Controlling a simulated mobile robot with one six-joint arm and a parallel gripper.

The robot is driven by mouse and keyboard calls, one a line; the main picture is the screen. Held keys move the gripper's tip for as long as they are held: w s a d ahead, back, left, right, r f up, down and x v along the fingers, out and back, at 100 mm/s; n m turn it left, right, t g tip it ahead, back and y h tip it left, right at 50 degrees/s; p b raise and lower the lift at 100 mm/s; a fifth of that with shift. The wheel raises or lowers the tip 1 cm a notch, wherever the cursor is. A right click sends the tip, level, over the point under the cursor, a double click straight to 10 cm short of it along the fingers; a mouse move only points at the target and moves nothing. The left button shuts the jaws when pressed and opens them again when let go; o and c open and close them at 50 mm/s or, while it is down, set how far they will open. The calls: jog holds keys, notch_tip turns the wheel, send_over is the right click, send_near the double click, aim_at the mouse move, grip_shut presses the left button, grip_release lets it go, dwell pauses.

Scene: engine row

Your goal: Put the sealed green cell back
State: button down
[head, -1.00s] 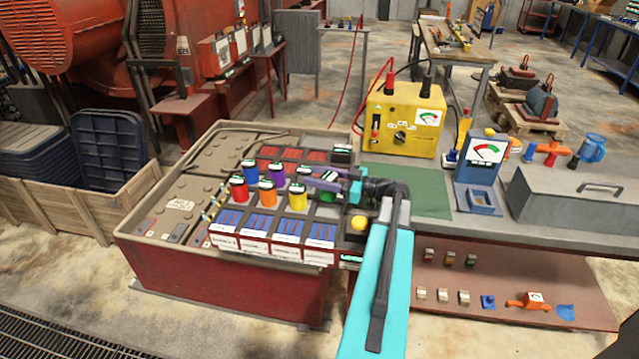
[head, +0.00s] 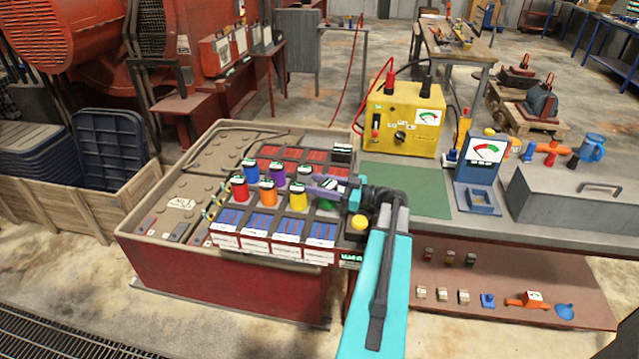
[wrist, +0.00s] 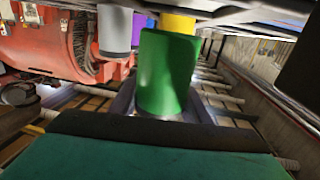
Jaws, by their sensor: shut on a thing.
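The green cell (head: 326,204) is at the right end of the group of coloured cells on the battery rack. It fills the middle of the wrist view (wrist: 167,72), upright. My gripper (head: 328,184), with purple fingers, reaches in from the right and is shut on it. The fingers hide part of the cell in the head view. Whether its bottom is seated or just above the rack cannot be told. The yellow cell (head: 298,198) stands close to its left. Orange (head: 268,196), red (head: 239,190), blue (head: 251,172) and purple (head: 277,176) cells stand farther left.
A yellow meter box (head: 402,120) stands behind on the bench, beside a green mat (head: 425,185). A small gauge stand (head: 480,165) and a grey lidded box (head: 570,200) are to the right. A yellow button (head: 359,223) sits just right of the rack.

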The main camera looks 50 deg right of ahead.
aim_at(337, 188)
jog(key=shift+a+f, duration=0.1)
jog(key=shift+f, duration=0.25)
jog(key=shift+s+a+f, duration=0.1)
jog(key=shift+f, duration=0.2)
jog(key=c, duration=1)
grip_release()
jog(key=shift+f, duration=0.1)
jog(key=shift+r, duration=0.5)
jog(key=b+v, duration=0.1)
jog(key=v, duration=0.4)
jog(key=b+v, duration=0.2)
jog(key=v, duration=0.3)
jog(key=shift+s+d+r, duration=0.25)
jog(key=shift+d, duration=0.15)
jog(key=shift+s+d+r, duration=0.1)
jog(key=shift+s+d, duration=0.1)
jog(key=shift+s, duration=0.35)
